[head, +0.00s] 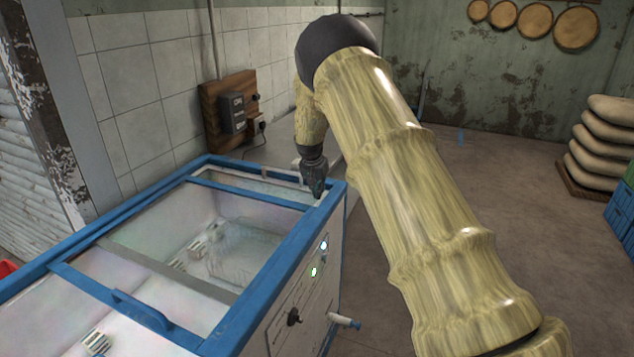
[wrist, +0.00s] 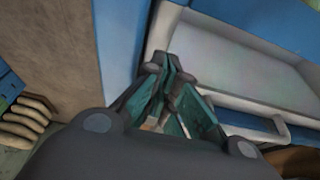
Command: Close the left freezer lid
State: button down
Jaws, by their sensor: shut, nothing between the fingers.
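The chest freezer (head: 268,247) has a blue rim and a white inside. In the head view, a blue bar with a raised blue handle (head: 140,308) crosses its near part, and another blue bar (head: 250,192) crosses near the far end. I cannot tell for sure which frame is the left lid or how far it stands open. A pale handle (wrist: 255,126) shows in the wrist view. My gripper (head: 317,190) is at the freezer's far right corner. In the wrist view its fingertips (wrist: 168,66) are together and empty, over or beside the pale rim; contact is unclear.
A tiled wall with a socket board (head: 231,110) runs along the freezer's left side. The front panel has a dark knob (head: 293,316) and a projecting white spout (head: 345,321). Stacked sacks (head: 600,150) stand at the right. The floor between is clear.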

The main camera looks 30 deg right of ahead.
jog(key=shift+s+a+f+p, duration=0.3)
jog(key=shift+a+f+p, duration=0.05)
jog(key=shift+a, duration=0.2)
jog(key=shift+s+a+r+p, duration=0.2)
jog(key=shift+s+a+p, duration=0.1)
jog(key=shift+s+a, duration=0.55)
jog(key=shift+a+f, duration=0.1)
jog(key=shift+f, duration=0.1)
jog(key=shift+a, duration=0.1)
